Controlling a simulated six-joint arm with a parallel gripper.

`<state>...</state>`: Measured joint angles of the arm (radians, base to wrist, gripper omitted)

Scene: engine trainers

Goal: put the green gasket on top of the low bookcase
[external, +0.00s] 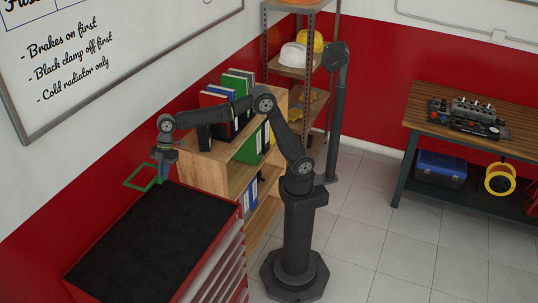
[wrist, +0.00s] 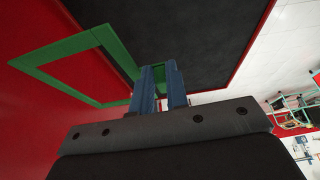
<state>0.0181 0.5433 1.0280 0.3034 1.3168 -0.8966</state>
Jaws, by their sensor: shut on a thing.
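The green gasket (external: 133,181) is a flat rectangular frame. My gripper (external: 162,171) is shut on one end of it and holds it at the far left corner of the red tool cabinet, by the red wall. In the wrist view the gasket (wrist: 110,38) extends up and left from my blue fingers (wrist: 160,85), its opening showing the red behind it. The low bookcase (external: 199,172) is light wood and stands right of the cabinet, behind my arm. Binders (external: 240,82) stand on its top, and my arm crosses in front of part of it.
The red tool cabinet (external: 236,222) has a black top mat (external: 145,245) that is bare. A metal shelf (external: 290,70) with hard hats stands beyond the bookcase. A workbench (external: 470,90) is at the right. The bookcase top has some bare wood near its front left.

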